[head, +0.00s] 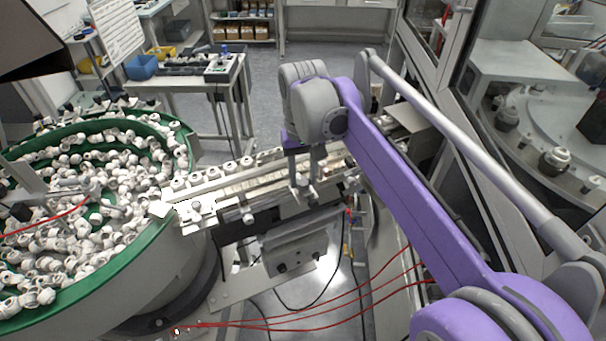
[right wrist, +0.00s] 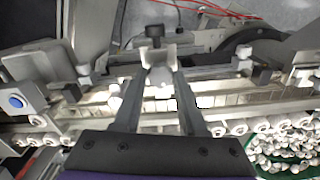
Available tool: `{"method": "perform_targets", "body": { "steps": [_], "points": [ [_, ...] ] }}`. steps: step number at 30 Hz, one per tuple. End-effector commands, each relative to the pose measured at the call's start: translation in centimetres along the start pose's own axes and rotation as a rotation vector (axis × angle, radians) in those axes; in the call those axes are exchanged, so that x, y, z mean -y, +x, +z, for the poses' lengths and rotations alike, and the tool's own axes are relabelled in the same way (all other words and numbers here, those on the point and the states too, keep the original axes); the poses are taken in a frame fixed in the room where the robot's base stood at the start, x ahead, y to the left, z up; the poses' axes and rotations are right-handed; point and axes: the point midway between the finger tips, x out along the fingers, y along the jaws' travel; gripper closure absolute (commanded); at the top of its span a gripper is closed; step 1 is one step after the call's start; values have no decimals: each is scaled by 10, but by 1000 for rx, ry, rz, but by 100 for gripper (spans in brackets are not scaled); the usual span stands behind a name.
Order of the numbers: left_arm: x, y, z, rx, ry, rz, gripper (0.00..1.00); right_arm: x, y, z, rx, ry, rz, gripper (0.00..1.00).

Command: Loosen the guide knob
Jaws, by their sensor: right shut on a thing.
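My right gripper (head: 305,193) reaches down onto the front side of the guide rail (head: 235,190) in the head view; the fingers hide most of what they hold. In the right wrist view the gripper (right wrist: 160,72) is shut, with its two fingertips on either side of a pale guide knob fitting (right wrist: 160,77). A dark round knob head (right wrist: 155,33) on a pale bracket shows just beyond the tips. Another similar clamp (head: 248,216) sits farther left along the rail in the head view. My left gripper is not in view.
A green-rimmed bowl feeder (head: 150,240) full of white caps (head: 60,240) stands at the left. A row of caps (head: 213,170) lines the rail's far side. Red tubes (head: 330,310) run below. A glazed machine enclosure (head: 530,110) stands at the right.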

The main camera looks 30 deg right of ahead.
Motion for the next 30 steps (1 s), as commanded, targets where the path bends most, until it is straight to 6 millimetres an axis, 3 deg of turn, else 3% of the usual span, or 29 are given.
{"method": "perform_targets", "body": {
  "steps": [18, 30],
  "points": [
    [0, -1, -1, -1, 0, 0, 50, 0, 0, 0, 1, -582, 0, 100],
    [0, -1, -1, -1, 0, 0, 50, 0, 0, 0, 1, -864, 0, 100]
  ]
}}
